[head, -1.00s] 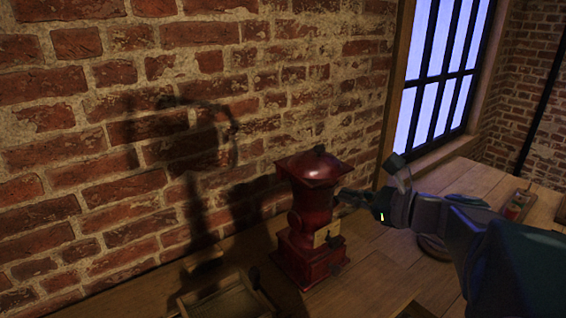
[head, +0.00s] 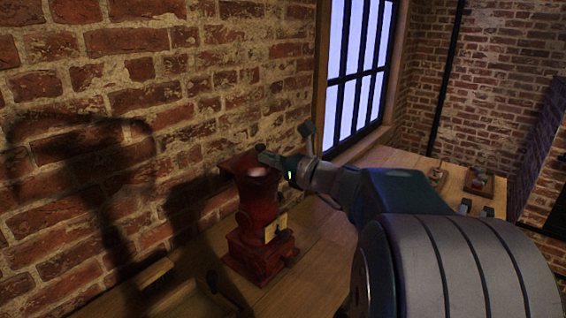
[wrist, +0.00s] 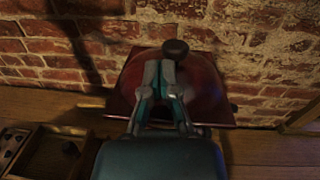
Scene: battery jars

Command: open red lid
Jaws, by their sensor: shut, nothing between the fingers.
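The red lid (head: 240,164) sits on top of a dark red box-shaped mill (head: 258,225) with a brass-coloured plate on its front. A pale bright patch shows on its top, and I cannot tell from the head view whether the lid is raised. In the wrist view the wide red lid (wrist: 205,88) lies under my gripper, with a dark round knob (wrist: 175,47) just beyond the fingertips. My gripper (head: 266,156) is shut and empty, over the lid's right side in the head view. In the wrist view its fingertips (wrist: 159,68) are together, close to the knob; contact is unclear.
A brick wall (head: 150,75) stands close behind the mill. A wooden tray (wrist: 50,150) with dark items lies at the left in the wrist view. Small items (head: 478,180) stand farther back on the wooden table (head: 320,250). A barred window (head: 357,65) is behind.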

